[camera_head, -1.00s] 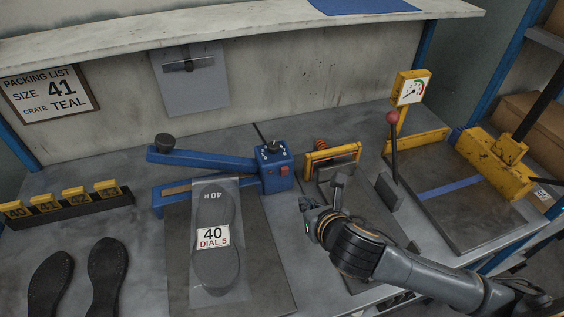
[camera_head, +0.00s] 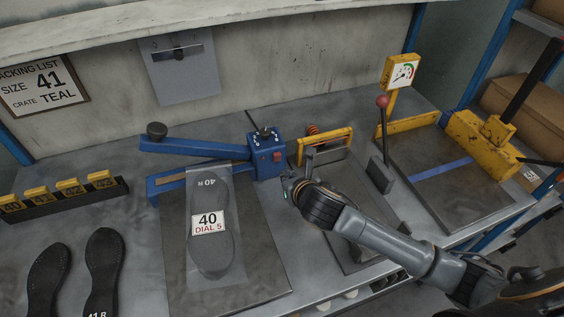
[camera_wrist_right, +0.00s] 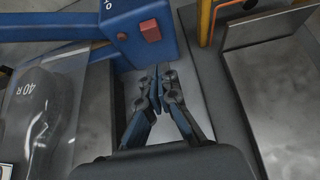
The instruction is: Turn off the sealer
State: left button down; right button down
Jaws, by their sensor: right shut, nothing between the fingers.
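The blue sealer (camera_head: 205,150) stands at the middle of the bench, its long arm raised and ending in a black knob (camera_head: 157,131). Its control box (camera_head: 267,155) has a dial on top and a red switch (camera_head: 277,156) on the front. The red switch also shows in the right wrist view (camera_wrist_right: 151,31), above the fingertips. My right gripper (camera_wrist_right: 158,72) is shut and empty, just in front of the box and below the switch, apart from it as far as I can see. In the head view my right gripper (camera_head: 290,181) is partly hidden by its wrist. My left gripper is out of view.
A bagged grey sole (camera_head: 211,250) labelled 40, dial 5, lies on a dark plate before the sealer. A yellow-framed device (camera_head: 325,142) and a red-knobbed lever (camera_head: 382,103) stand to the right. Black soles (camera_head: 104,265) and yellow number tags (camera_head: 68,187) are left.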

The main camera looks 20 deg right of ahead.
aim_at(278, 155)
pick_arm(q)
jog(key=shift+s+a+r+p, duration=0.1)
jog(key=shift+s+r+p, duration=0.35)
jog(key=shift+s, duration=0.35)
pick_arm(e)
jog(key=shift+w+a+r, duration=0.1)
jog(key=shift+w+r, duration=0.1)
jog(key=shift+w, duration=0.85)
jog(key=shift+w+r, duration=0.15)
jog(key=shift+w, duration=0.85)
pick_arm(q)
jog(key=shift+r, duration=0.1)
